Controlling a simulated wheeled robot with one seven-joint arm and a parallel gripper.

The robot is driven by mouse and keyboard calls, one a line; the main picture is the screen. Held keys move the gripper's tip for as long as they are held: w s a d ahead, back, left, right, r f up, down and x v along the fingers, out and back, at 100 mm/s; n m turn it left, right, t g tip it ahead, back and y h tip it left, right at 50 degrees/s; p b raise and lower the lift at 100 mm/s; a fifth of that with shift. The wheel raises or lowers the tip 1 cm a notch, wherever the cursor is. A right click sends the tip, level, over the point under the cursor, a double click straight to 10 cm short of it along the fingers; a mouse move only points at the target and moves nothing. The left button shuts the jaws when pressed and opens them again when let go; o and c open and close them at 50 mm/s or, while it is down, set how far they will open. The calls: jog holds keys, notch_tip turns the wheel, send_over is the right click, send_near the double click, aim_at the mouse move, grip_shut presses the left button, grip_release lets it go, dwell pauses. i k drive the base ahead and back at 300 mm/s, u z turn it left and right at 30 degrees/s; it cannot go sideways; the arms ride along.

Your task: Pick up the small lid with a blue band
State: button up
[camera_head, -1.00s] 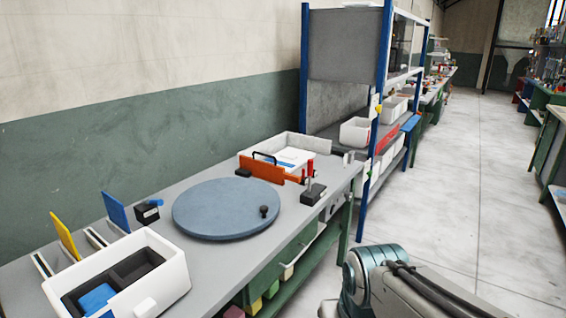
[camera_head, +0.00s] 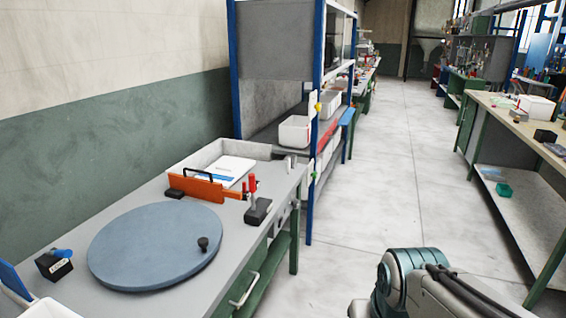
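I cannot make out a small lid with a blue band in this view. A white bin (camera_head: 225,153) at the back of the left bench holds a flat white piece with a blue mark (camera_head: 237,170); I cannot tell what that piece is. My arm shows at the bottom right, over the floor and apart from the bench. My gripper is outside the picture.
The grey left bench (camera_head: 262,228) carries a blue-grey round disc (camera_head: 155,245), an orange plate (camera_head: 197,187), a red-handled clamp (camera_head: 257,208) and a small black block (camera_head: 53,265). A blue-posted rack (camera_head: 318,110) stands behind. The aisle floor (camera_head: 395,190) is clear. Another bench (camera_head: 510,116) stands right.

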aim_at(228, 171)
jog(key=z, duration=0.65)
jog(key=i, duration=1.4)
jog(key=u, duration=0.3)
jog(key=i, duration=0.95)
jog(key=u, duration=1.45)
jog(key=i, duration=0.85)
jog(key=u, duration=0.1)
